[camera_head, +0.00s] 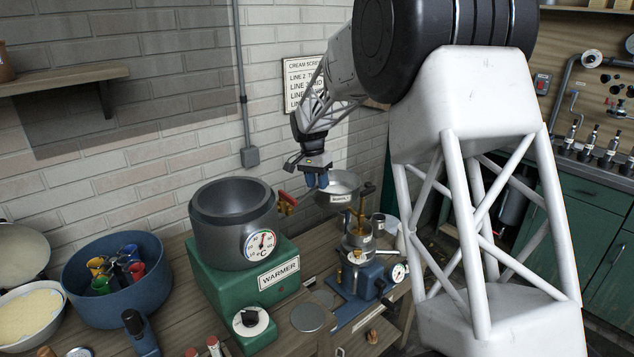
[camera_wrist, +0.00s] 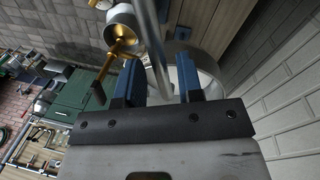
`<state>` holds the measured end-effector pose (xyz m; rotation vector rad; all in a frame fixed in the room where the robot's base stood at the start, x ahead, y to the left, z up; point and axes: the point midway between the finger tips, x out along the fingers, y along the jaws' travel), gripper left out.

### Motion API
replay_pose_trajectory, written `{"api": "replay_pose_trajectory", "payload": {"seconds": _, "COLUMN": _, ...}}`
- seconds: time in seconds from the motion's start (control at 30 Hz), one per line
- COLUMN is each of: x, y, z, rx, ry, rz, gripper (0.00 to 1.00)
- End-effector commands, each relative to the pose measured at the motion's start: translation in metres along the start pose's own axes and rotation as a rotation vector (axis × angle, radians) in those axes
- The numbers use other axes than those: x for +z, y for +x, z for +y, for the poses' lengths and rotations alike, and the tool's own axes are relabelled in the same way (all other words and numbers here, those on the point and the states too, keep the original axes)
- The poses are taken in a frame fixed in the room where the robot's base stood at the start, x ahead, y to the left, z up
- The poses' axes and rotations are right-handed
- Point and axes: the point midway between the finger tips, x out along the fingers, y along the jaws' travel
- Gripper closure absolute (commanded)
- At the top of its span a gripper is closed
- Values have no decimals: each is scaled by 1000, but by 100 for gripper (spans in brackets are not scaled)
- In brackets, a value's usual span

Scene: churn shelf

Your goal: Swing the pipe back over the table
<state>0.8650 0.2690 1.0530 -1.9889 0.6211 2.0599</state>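The pipe (camera_wrist: 152,40) is a thin grey tube in the wrist view. It runs down from the top edge between the two blue fingers of my gripper (camera_wrist: 158,62). The fingers stand apart, with gaps visible beside the pipe, so my gripper is open around it. I cannot make out the pipe in the head view. The table (camera_head: 175,318) is wooden and runs below.
A red handle (camera_head: 288,198) sticks out beside the pot. Brass fittings (camera_head: 361,215) and a blue stand with a dial (camera_head: 366,278) stand right of the warmer base (camera_head: 245,290). A blue tub (camera_head: 120,300) with coloured items stands left. My arm covers the right middle.

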Motion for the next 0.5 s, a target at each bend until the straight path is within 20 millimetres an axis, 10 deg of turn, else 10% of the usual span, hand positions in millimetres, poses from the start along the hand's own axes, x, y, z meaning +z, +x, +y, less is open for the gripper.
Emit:
{"api": "replay_pose_trajectory", "payload": {"seconds": 0.2, "x": 0, "y": 0, "z": 0, "rx": 0, "ry": 0, "rz": 0, "gripper": 100}}
{"api": "replay_pose_trajectory", "payload": {"seconds": 0.5, "x": 0, "y": 0, "z": 0, "rx": 0, "ry": 2, "rz": 0, "gripper": 100}}
